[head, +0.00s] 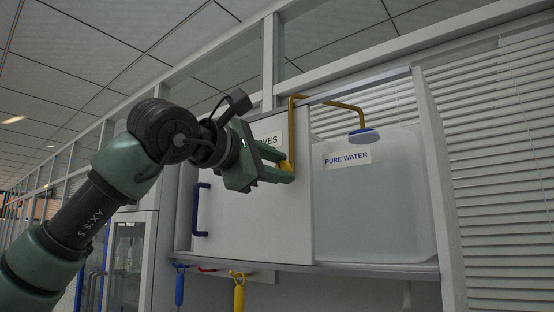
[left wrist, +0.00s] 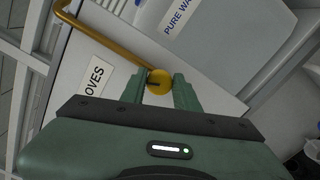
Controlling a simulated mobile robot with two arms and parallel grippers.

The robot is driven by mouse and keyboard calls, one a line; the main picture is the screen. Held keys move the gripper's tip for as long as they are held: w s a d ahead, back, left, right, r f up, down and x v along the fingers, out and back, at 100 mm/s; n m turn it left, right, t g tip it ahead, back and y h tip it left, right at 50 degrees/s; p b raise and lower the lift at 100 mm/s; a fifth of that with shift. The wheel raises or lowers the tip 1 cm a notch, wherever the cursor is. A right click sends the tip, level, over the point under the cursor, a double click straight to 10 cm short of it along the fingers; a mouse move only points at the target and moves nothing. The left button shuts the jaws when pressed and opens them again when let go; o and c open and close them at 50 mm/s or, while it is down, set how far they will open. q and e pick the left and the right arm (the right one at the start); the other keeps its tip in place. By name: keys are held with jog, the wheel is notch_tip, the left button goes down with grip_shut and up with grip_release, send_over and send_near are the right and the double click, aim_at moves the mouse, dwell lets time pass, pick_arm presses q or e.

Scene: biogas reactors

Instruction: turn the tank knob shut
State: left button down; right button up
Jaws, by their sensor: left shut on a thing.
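The tank knob (head: 286,165) is small and yellow, at the end of the yellow pipe near the cabinet door's right edge. In the left wrist view the round yellow knob (left wrist: 159,82) sits between the two green fingertips, with a dark mark on it. My left gripper (head: 289,173) is shut on the knob, and its fingers partly hide it in the head view. The left gripper (left wrist: 159,88) also shows from behind in the wrist view. The water tank (head: 375,205), labelled PURE WATER, stands right of the door. My right gripper is in neither view.
The yellow pipe (head: 292,118) bends over to the tank's blue cap (head: 364,136). A white cabinet door (head: 240,225) with a blue handle (head: 197,208) is behind my gripper. Blue and yellow handled things (head: 239,296) hang below. Window blinds (head: 505,170) are at right.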

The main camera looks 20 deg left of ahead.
pick_arm(q)
jog(key=m+p, duration=0.1)
jog(key=m, duration=0.3)
jog(key=shift+m, duration=0.3)
jog(key=shift+p, duration=0.3)
jog(key=c, duration=1.1)
grip_release()
jog(key=shift+w+f, duration=0.1)
jog(key=shift+w, duration=0.1)
jog(key=b+v, duration=0.3)
jog(key=v, duration=0.5)
jog(key=shift+b, duration=0.35)
